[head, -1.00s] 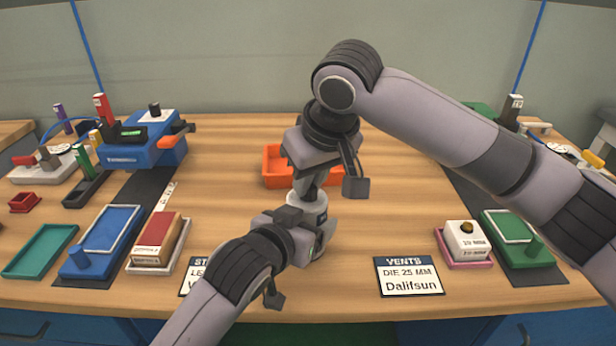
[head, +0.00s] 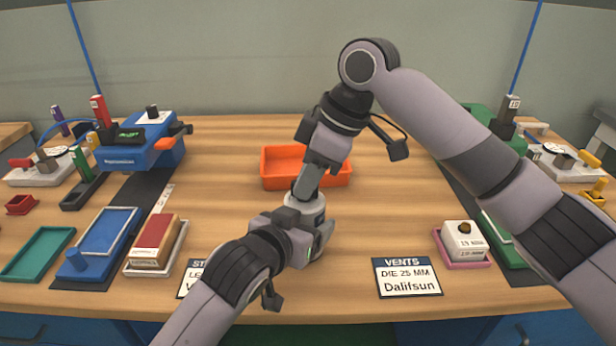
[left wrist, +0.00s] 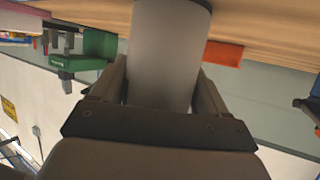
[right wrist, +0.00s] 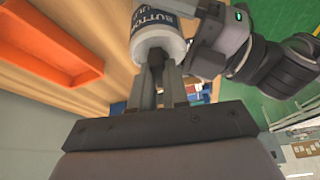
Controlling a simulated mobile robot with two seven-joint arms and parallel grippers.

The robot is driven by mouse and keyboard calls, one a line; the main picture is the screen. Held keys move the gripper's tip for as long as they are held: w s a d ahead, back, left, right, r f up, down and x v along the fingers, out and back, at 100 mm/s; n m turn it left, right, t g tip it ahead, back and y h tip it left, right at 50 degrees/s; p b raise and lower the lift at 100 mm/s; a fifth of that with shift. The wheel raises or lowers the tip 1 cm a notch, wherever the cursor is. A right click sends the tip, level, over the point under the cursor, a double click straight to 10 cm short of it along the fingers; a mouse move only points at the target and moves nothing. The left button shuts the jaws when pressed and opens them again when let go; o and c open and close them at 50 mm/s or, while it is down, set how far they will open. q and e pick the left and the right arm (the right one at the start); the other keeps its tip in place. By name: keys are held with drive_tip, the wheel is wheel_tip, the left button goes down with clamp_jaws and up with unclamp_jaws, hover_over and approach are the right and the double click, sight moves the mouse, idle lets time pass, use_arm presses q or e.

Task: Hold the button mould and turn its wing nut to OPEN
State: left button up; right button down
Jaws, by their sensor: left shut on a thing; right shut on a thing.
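The button mould (head: 307,207) is a pale upright cylinder in the middle of the table. Its dark label shows in the right wrist view (right wrist: 156,28), only partly readable. My left gripper (head: 304,238) is shut around the mould's side; the left wrist view shows the pale body (left wrist: 163,55) between its fingers. My right gripper (head: 302,190) comes down from above and is shut on the wing nut on top of the mould. The dark wing nut (right wrist: 156,62) is mostly hidden between the fingers, so its OPEN mark cannot be read.
An orange tray (head: 280,180) stands just behind the mould. A "VENTS" card (head: 407,278) lies at the front right, beside a pink tray (head: 470,263) with a white block. A red-topped box (head: 156,240) and blue tray (head: 104,232) are at left.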

use_arm(q)
drive_tip(key=shift+w+r, duration=0.1)
drive_tip(key=shift+r, duration=0.2)
use_arm(e)
drive_tip(key=shift+d+f+n+g, duration=0.1)
drive_tip(key=shift+n+g, duration=0.2)
drive_tip(key=shift+n, duration=0.4)
drive_tip(key=c, duration=1.1)
unclamp_jaws()
use_arm(q)
drive_tip(key=shift+f, duration=0.1)
use_arm(e)
drive_tip(key=shift+r, duration=0.35)
drive_tip(key=v, duration=1.1)
drive_tip(key=shift+d+r, duration=0.15)
drive_tip(key=shift+r, duration=0.05)
